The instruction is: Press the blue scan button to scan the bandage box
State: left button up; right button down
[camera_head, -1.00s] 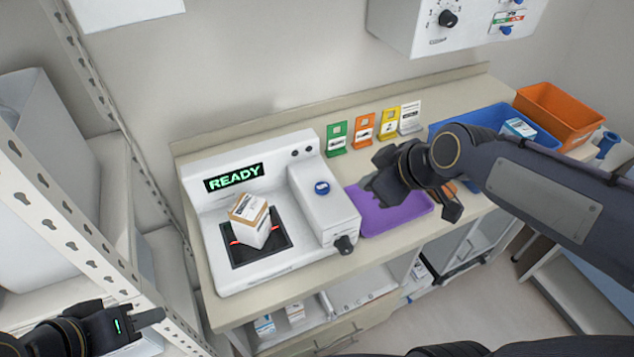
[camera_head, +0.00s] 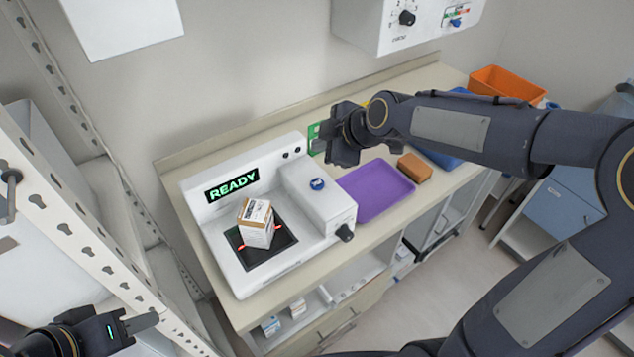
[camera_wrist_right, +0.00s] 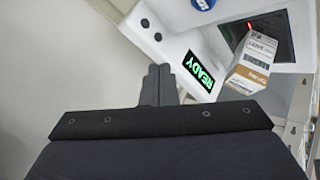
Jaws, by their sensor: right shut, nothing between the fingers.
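The white scanner (camera_head: 265,272) stands on the counter with its screen (camera_head: 232,186) reading READY in green. The blue scan button (camera_head: 317,184) is on top of the raised right housing. The bandage box (camera_head: 256,223), white and brown, sits tilted on the dark scan plate, with red light beside it. In the right wrist view the box (camera_wrist_right: 255,62) and part of the blue button (camera_wrist_right: 203,4) show. My right gripper (camera_head: 338,155) is shut and empty, above and behind the button, apart from it. My left gripper (camera_head: 145,321) is low at the left, away from the scanner; its jaw opening is unclear.
A purple tray (camera_head: 376,192) lies right of the scanner, with a brown block (camera_head: 414,167) beside it. A blue bin (camera_head: 440,152) and orange bin (camera_head: 506,86) are further right. A metal shelf rack (camera_head: 62,190) stands at left. A control box (camera_head: 395,25) hangs above.

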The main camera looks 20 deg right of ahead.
aim_at(321, 185)
notch_tip(321, 185, down, 8)
jog(key=b, duration=0.5)
jog(key=shift+r, duration=0.1)
jog(key=shift+f+b, duration=0.3)
jog(key=shift+b, duration=0.35)
jog(key=shift+f, duration=0.1)
dwell(1.1)
jog(key=shift+f+b, duration=0.3)
jog(key=shift+b, duration=0.4)
jog(key=shift+f+b, duration=0.45)
jog(key=shift+b, duration=0.15)
dwell(0.4)
dwell(0.3)
jog(key=shift+r+p, duration=0.35)
jog(key=shift+r, duration=0.5)
